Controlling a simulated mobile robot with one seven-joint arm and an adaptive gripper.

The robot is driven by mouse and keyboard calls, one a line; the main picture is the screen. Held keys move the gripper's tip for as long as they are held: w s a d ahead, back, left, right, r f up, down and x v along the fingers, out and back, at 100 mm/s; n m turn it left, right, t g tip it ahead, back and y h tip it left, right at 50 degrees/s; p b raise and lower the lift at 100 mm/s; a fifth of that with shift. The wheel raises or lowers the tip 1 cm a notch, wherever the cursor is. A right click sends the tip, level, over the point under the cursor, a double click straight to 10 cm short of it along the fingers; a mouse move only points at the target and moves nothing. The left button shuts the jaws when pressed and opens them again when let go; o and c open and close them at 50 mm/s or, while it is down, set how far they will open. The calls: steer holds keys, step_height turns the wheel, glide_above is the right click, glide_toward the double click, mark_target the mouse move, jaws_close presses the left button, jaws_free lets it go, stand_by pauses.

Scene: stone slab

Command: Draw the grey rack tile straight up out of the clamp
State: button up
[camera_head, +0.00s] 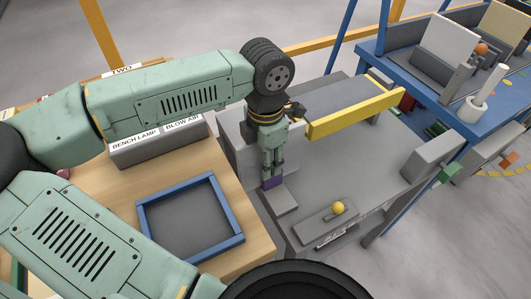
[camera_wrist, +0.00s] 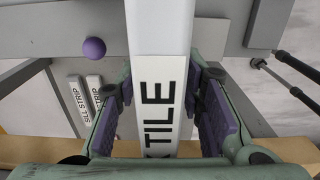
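The grey rack tile (camera_wrist: 158,105) runs through the middle of the wrist view. Its pale face bears a label, of which "K TILE" shows. My gripper (camera_wrist: 160,85) has its two purple-padded fingers on either side of the tile. Gaps show between the tile and both pads, so the fingers look open around it. In the head view my gripper (camera_head: 271,178) points down over the grey slab. The tile is not clear there, with my gripper and arm in front. I cannot surely pick out the clamp.
A purple ball knob (camera_wrist: 94,48) and pale sill strips (camera_wrist: 80,98) lie left in the wrist view. The head view shows a blue-rimmed tray (camera_head: 190,262), a yellow bar (camera_head: 355,115), a yellow knob (camera_head: 338,207) and labelled boxes (camera_head: 158,145). The slab's right part is fairly clear.

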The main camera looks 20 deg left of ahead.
steer(key=shift+c, duration=0.6)
jaws_close()
